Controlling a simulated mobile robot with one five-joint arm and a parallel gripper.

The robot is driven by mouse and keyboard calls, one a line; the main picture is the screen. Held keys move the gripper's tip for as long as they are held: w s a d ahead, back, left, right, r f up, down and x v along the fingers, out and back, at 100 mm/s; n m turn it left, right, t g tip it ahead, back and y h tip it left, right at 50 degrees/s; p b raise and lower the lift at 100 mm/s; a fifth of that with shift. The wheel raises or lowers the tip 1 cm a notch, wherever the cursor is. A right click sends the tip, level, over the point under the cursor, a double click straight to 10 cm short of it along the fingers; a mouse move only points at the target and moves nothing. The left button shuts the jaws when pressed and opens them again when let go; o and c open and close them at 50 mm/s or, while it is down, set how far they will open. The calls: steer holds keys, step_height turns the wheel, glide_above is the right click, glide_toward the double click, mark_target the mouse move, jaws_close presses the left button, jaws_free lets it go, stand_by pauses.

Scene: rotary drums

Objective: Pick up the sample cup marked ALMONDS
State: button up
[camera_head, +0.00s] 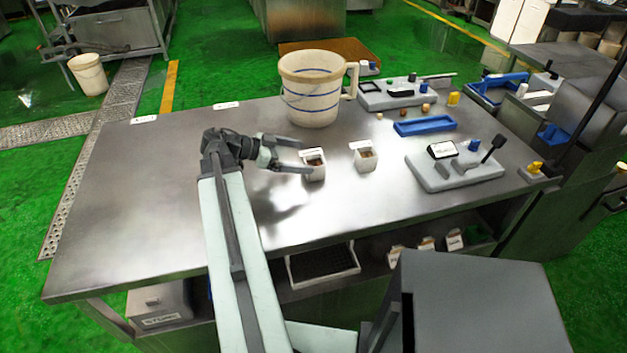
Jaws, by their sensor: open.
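My gripper (307,157) is open and points right. Its far finger ends near the left cup's label and its near finger reaches the cup's front left. I cannot tell whether the fingers touch it.
A large white jug (312,95) stands behind the cups. To the right are a blue tray (425,126), a grey scale-like device (455,172) and another grey device (400,94). The table's left part is clear apart from small labels at the back edge.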

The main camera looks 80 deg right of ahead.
mark_target(322, 156)
steer(key=shift+b+x, duration=1.45)
steer(key=shift+x, duration=2.5)
steer(key=c, duration=1.5)
steer(key=shift+r+p, duration=0.5)
steer(key=shift+r, duration=0.05)
step_height(322, 156, up, 3)
steer(key=p, duration=0.3)
steer(key=w+d, duration=0.3)
steer(key=d, duration=0.1)
steer(key=w+d, duration=0.4)
steer(key=w+d+r+p, duration=0.1)
steer(key=w+d, duration=0.2)
steer(key=d, duration=0.1)
steer(key=shift+w, duration=0.35)
